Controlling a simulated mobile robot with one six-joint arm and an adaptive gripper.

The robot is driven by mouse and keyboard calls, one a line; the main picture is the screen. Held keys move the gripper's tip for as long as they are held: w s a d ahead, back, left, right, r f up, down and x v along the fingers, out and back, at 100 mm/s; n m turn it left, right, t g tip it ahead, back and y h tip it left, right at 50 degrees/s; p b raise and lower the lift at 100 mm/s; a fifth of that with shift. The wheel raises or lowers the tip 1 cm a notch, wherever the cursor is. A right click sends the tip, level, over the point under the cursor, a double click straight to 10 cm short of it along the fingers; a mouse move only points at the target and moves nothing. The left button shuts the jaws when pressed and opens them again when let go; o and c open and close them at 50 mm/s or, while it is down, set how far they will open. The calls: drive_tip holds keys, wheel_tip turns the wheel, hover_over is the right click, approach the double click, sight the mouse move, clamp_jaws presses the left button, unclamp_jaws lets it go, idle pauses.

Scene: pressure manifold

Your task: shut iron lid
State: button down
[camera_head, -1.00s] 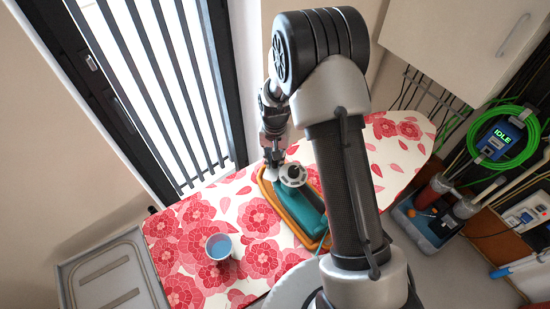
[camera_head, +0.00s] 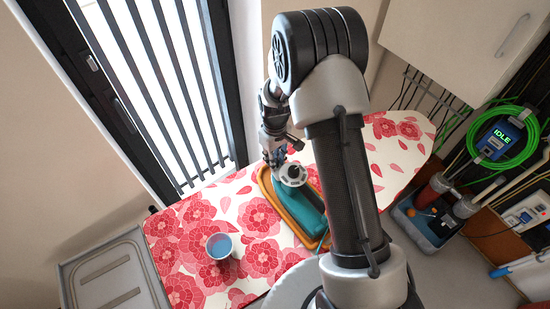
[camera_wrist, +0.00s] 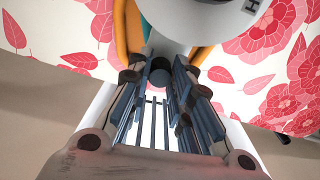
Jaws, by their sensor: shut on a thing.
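The teal iron (camera_head: 301,206) lies in an orange tray-like base (camera_head: 267,187) on the floral ironing board. A white round dial (camera_head: 291,175) with a dark centre sits at its upper left end. It also shows cut off at the top of the wrist view (camera_wrist: 195,16). My gripper (camera_head: 276,158) is at that end, just beyond the dial. In the wrist view its fingers (camera_wrist: 160,72) are closed on a small dark round piece (camera_wrist: 160,64) beside the dial. I cannot tell whether this is part of the lid. The lid's position is unclear.
A blue-grey cup (camera_head: 219,247) stands on the ironing board (camera_head: 197,215), left of the iron. A barred window (camera_head: 170,90) is close behind my gripper. A grey tray (camera_head: 110,275) is at lower left. A green cable coil (camera_head: 503,138) hangs at right.

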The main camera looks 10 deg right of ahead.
drive_tip(key=shift+n, duration=0.6)
drive_tip(key=c, duration=1.7)
unclamp_jaws()
wheel_tip(320, 180, up, 12)
drive_tip(key=shift+r, duration=0.1)
